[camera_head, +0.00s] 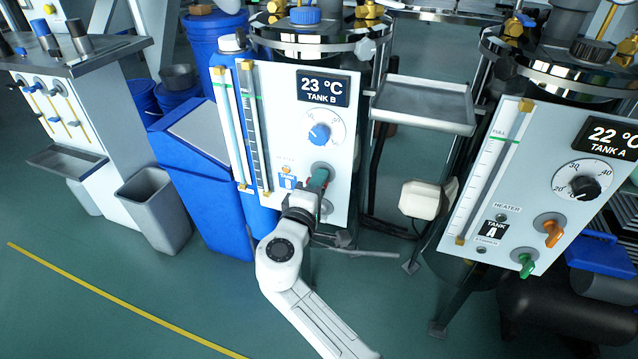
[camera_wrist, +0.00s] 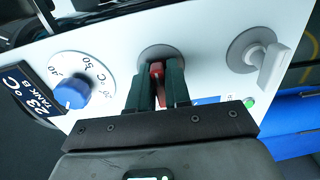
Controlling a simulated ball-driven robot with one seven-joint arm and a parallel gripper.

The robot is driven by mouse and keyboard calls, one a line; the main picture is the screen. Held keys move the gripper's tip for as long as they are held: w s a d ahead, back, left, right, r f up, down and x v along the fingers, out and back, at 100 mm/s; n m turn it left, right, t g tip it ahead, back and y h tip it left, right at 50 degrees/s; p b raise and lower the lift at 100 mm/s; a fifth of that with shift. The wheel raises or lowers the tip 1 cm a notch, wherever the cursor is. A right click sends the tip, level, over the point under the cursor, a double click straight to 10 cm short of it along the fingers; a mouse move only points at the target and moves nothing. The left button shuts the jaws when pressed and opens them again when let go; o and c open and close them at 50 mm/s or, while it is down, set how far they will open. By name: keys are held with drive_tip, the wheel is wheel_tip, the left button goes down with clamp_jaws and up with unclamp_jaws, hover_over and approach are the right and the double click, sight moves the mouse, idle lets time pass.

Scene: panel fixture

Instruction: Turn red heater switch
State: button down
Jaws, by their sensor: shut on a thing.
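The red heater switch (camera_wrist: 157,72) sits on a grey round base on the white Tank B panel (camera_head: 283,110). In the wrist view its red handle shows between the two dark green fingers. My gripper (camera_wrist: 160,88) is shut on it, one finger on each side. In the head view my gripper (camera_head: 318,181) is at the lower right of the Tank B panel, and the switch is mostly hidden behind it.
A blue dial (camera_wrist: 72,92) and a grey-white switch (camera_wrist: 272,62) flank the red switch on the panel. The Tank B display reads 23 °C. Tank A's panel (camera_head: 490,175) stands to the right, with an orange switch (camera_head: 549,230) and a green one (camera_head: 524,262).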

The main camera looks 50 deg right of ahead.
drive_tip(key=c, duration=1.2)
unclamp_jaws()
drive_tip(key=shift+o, duration=0.2)
drive_tip(key=shift+a, duration=0.1)
drive_tip(key=p+v, duration=0.3)
drive_tip(key=v, duration=0.7)
drive_tip(key=shift+s+a, duration=0.2)
drive_tip(key=shift+a, duration=0.15)
drive_tip(key=s+d+f+m+g+y, duration=0.2)
drive_tip(key=s+f+m+g+y, duration=0.25)
drive_tip(key=s+f+y, duration=0.9)
drive_tip(key=s+a+f+y, duration=0.2)
drive_tip(key=s+a+y, duration=0.1)
drive_tip(key=s+a, duration=0.55)
wheel_tip(320, 180, up, 31)
drive_tip(key=d+p, duration=0.1)
drive_tip(key=p, duration=3.1)
drive_tip(key=shift+f+g, duration=0.15)
drive_tip(key=shift+g, duration=0.2)
